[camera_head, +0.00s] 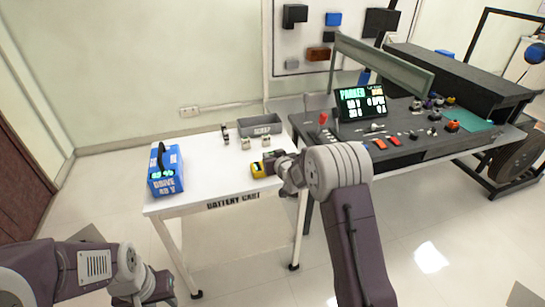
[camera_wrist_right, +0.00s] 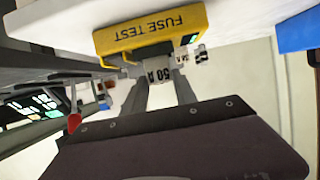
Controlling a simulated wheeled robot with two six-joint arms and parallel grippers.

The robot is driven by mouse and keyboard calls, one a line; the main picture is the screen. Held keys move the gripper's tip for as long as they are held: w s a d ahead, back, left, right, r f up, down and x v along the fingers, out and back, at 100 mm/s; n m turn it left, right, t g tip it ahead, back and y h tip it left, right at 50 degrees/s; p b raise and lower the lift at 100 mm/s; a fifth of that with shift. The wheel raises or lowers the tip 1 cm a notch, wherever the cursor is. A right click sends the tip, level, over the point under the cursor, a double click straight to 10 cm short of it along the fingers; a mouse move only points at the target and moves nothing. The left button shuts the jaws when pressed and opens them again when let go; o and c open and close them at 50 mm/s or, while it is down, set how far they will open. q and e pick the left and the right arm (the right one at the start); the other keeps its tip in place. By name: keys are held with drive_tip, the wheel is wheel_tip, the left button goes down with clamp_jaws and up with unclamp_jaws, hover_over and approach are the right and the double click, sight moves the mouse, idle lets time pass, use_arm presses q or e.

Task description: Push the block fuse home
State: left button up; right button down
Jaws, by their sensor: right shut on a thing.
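A pale block fuse marked 50 A (camera_wrist_right: 158,74) is between the fingers of my right gripper (camera_wrist_right: 159,86), which is shut on it. The yellow fuse tester, lettered FUSE TEST (camera_wrist_right: 150,30), is right beside the fuse in the right wrist view; I cannot tell whether they touch. In the head view the tester (camera_head: 257,170) sits on the white battery cart (camera_head: 215,180), with my right gripper (camera_head: 277,163) at its right side. The fuse is hidden there. My left gripper (camera_head: 152,290) is low at the left, off the cart, its fingers unclear.
Two small pale blocks (camera_head: 245,143) and a dark upright piece (camera_head: 225,134) stand before a grey bin (camera_head: 260,125). A blue battery pack (camera_head: 166,171) stands at the cart's left. A dark console (camera_head: 410,140) adjoins on the right. The cart's middle is clear.

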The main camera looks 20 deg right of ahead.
drive_tip(key=shift+f, duration=0.1)
drive_tip(key=c, duration=1)
unclamp_jaws()
